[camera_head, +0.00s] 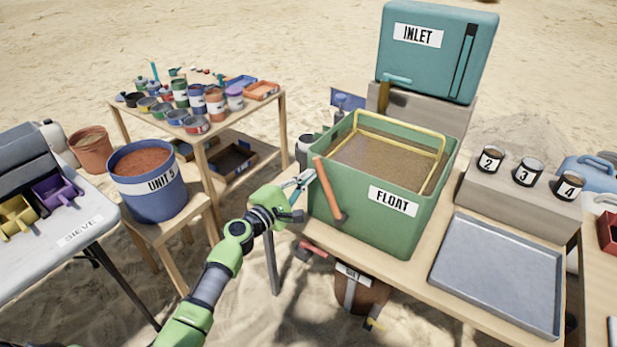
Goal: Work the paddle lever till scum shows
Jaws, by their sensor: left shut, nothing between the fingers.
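The green tank (325,205) labelled FLOAT stands on a wooden table and holds brown, murky liquid (385,160). A yellow frame (443,150) spans the top of the tank. An orange-red paddle lever (328,188) slants down the tank's left front face, its upper end near the rim. My left gripper (303,181) is just left of the lever, with its fingers shut and nothing between them. I cannot tell whether it touches the lever. No clear scum layer can be made out on the liquid. My right gripper is not in view.
A teal INLET box (437,50) stands behind the tank. A grey metal tray (497,270) lies to its right, below numbered cups (528,172). A blue UNIT 5 bucket (150,195) sits on a stool at left. A table of cans (215,105) stands behind it.

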